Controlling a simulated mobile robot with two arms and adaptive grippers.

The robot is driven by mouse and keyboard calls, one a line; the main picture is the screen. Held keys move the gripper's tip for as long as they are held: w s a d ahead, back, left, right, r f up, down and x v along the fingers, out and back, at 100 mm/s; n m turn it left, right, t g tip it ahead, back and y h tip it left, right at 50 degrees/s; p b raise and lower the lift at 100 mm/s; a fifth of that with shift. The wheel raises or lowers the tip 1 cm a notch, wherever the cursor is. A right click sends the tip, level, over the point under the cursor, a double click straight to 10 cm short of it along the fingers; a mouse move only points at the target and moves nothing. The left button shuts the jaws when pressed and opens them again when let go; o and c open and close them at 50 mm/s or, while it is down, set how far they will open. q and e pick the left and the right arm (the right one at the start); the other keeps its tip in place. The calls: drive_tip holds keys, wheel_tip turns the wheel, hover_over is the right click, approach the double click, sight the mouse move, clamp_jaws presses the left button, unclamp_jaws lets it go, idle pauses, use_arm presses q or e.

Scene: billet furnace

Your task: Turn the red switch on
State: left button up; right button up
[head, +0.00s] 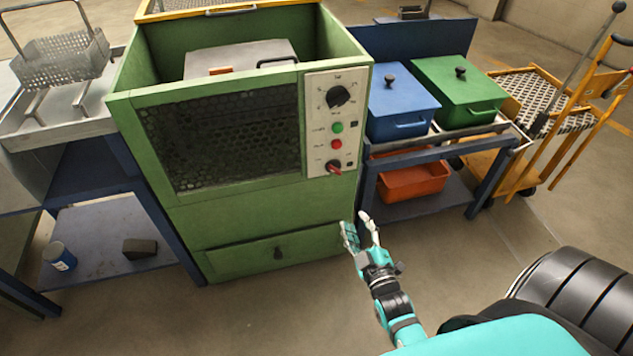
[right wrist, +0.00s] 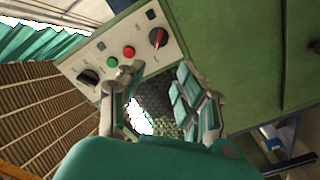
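The red switch (head: 334,166) is a small red rotary knob at the bottom of the pale control panel (head: 319,94) on the green furnace (head: 215,220). Its handle looks slanted. In the right wrist view the red switch (right wrist: 158,38) shows beyond the fingers, near the panel's end. My right gripper (head: 358,223) is open and empty, below the panel in the picture and apart from the switch. Its spread fingers also show in the right wrist view (right wrist: 158,88). My left gripper is not in view.
Above the switch are a red button (head: 335,144), a green button (head: 337,127) and a black dial (head: 338,96). A cart with a blue box (head: 399,103), a green box (head: 458,92) and an orange bin (head: 413,182) stands right of the furnace. Floor in front is clear.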

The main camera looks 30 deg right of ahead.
sight(335, 172)
drive_tip(key=b+x, duration=0.2)
drive_tip(key=x, duration=1.4)
drive_tip(key=shift+w+d, duration=0.1)
drive_tip(key=shift+d, duration=0.1)
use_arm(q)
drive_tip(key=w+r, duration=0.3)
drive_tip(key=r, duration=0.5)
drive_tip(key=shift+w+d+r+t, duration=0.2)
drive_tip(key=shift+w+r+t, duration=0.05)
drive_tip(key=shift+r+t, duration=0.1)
use_arm(e)
drive_tip(key=shift+w+d+r, duration=0.1)
drive_tip(key=shift+w+d, duration=0.05)
drive_tip(key=shift+w, duration=0.35)
clamp_jaws()
